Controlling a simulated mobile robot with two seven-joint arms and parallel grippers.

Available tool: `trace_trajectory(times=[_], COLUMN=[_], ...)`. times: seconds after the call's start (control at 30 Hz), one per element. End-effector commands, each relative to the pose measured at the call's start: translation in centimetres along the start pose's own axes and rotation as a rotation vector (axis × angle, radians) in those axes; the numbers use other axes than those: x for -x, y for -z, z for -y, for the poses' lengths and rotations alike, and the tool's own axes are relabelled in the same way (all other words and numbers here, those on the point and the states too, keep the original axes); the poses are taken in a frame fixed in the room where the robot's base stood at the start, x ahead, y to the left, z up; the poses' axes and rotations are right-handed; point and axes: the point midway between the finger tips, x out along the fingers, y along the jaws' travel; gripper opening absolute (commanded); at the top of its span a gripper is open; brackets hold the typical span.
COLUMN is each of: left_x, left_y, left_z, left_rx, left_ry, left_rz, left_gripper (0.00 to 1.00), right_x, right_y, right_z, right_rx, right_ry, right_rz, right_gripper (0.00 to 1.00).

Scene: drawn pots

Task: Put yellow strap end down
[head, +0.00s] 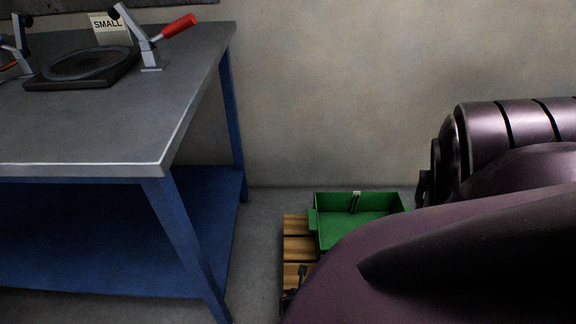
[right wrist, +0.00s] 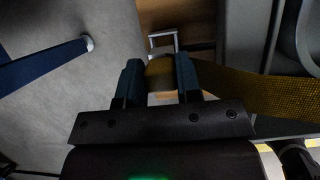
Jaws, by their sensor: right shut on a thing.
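In the right wrist view, my right gripper (right wrist: 159,64) is shut on the end of a yellow strap. The yellow strap (right wrist: 265,100) runs from the fingers off to the right edge. A light metal loop or hook (right wrist: 163,40) shows just beyond the fingertips, close to the strap end; I cannot tell whether it is joined to it. In the head view, my purple arm covers the lower right, and I cannot make out the strap there. My left gripper is in neither view.
A grey-topped table (head: 110,125) with blue legs stands at left, bearing a clamp with a red handle (head: 179,26), a black round fixture (head: 80,65) and a "SMALL" sign (head: 108,27).

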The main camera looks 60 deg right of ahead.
Motion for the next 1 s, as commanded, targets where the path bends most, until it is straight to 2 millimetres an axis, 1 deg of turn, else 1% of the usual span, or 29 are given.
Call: trace_trajectory(times=[0.03, 0.1, 0.27, 0.5, 0.57, 0.67, 0.8, 1.0], left_x=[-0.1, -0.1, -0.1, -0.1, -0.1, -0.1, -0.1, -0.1], left_y=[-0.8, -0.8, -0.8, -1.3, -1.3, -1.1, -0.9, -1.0], left_z=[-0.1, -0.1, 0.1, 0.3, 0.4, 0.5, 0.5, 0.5], left_rx=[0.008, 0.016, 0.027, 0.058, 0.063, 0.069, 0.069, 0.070], left_ry=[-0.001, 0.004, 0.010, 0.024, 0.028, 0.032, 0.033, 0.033], left_rz=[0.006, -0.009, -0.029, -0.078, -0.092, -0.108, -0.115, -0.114], left_gripper=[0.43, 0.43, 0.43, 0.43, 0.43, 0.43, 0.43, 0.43], right_x=[-1.2, -1.8, -2.4, -5.3, -5.8, -6.1, -6.0, -6.1], right_y=[0.8, 0.9, 1.0, 2.4, 2.6, 2.6, 2.4, 2.5], right_z=[0.6, 0.3, 0.1, 0.4, 0.3, 0.1, -0.1, -0.1], right_rx=[0.004, 0.001, -0.001, 0.001, 0.001, 0.000, -0.002, -0.001], right_ry=[0.011, 0.007, 0.003, 0.008, 0.007, 0.002, -0.002, -0.001], right_rz=[-0.005, -0.003, 0.000, -0.004, -0.003, -0.001, 0.001, 0.001], right_gripper=[0.04, 0.04, 0.04, 0.04, 0.04, 0.04, 0.04, 0.04])
